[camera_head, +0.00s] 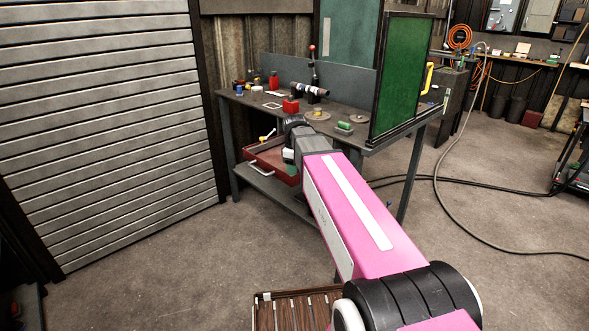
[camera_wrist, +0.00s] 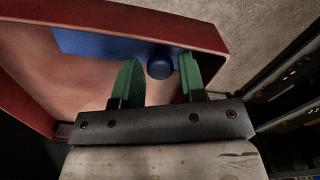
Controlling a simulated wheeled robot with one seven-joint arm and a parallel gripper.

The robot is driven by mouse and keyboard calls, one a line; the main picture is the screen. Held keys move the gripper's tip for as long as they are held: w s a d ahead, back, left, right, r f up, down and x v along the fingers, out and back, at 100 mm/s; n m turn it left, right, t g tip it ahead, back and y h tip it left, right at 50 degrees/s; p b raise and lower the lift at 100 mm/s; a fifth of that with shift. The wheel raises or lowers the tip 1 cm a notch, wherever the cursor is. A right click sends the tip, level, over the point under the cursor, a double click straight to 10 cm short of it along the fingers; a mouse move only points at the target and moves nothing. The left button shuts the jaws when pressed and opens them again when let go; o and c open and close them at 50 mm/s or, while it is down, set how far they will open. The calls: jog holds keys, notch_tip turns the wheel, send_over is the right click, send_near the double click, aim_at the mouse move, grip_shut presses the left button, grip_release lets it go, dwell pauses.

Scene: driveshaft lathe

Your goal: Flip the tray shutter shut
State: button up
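A red tray (camera_head: 284,176) sits low under the workbench top, beside my wrist in the head view. Its red wall (camera_wrist: 190,22) and pale inner floor fill much of the wrist view. A flat blue panel (camera_wrist: 88,43), perhaps the tray shutter, lies inside along the far wall. A round blue knob (camera_wrist: 160,66) is at the panel's right part. My gripper (camera_wrist: 159,59) is open, with one green finger on each side of the knob. The left finger is clear of the knob; the right one is close, and I cannot tell whether it touches. The arm hides part of the tray in the head view.
The workbench (camera_head: 345,133) carries small parts, a red box (camera_head: 290,105) and a green-panelled screen (camera_head: 401,80). Its legs stand close to my arm. A slatted shutter wall (camera_head: 100,120) is at left. A cable (camera_head: 440,200) crosses the open floor at right.

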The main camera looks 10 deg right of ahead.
notch_tip(320, 180, up, 11)
jog(key=shift+f, duration=0.15)
dwell(0.4)
jog(key=shift+s, duration=0.1)
